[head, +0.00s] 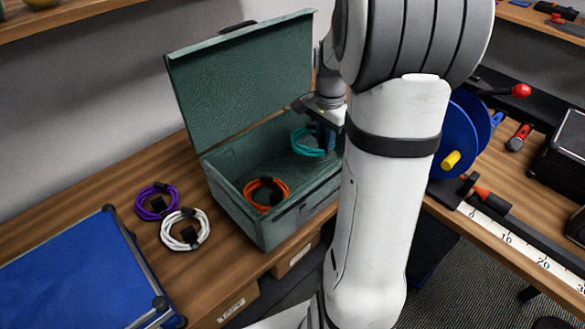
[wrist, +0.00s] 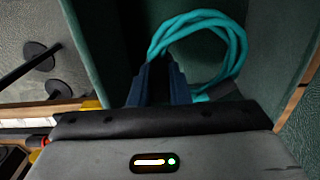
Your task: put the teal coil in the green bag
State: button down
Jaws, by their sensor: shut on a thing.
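The teal coil (head: 309,143) is inside the right part of the open green bag (head: 222,194), below the bag's rim. It also shows in the wrist view (wrist: 234,50), between green walls. My gripper (head: 327,136) reaches down into the bag and is shut on the coil. In the wrist view its blue fingers (wrist: 160,84) pinch the coil's left side. I cannot tell whether the coil touches the bag floor. The bag's lid (head: 245,75) stands raised at the back. My arm hides the bag's right end in the head view.
An orange coil (head: 266,193) lies in the bag's left part. A purple coil (head: 156,202) and a white coil (head: 185,229) lie on the bench left of the bag. A blue case (head: 80,275) is at the front left. A blue reel (head: 455,140) stands at right.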

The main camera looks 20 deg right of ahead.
notch_tip(320, 180, down, 9)
jog(key=shift+a+r, duration=0.15)
dwell(0.4)
jog(key=shift+f, duration=0.25)
jog(key=c, duration=1.4)
grip_release()
jog(key=shift+r, duration=0.1)
jog(key=shift+o, duration=0.2)
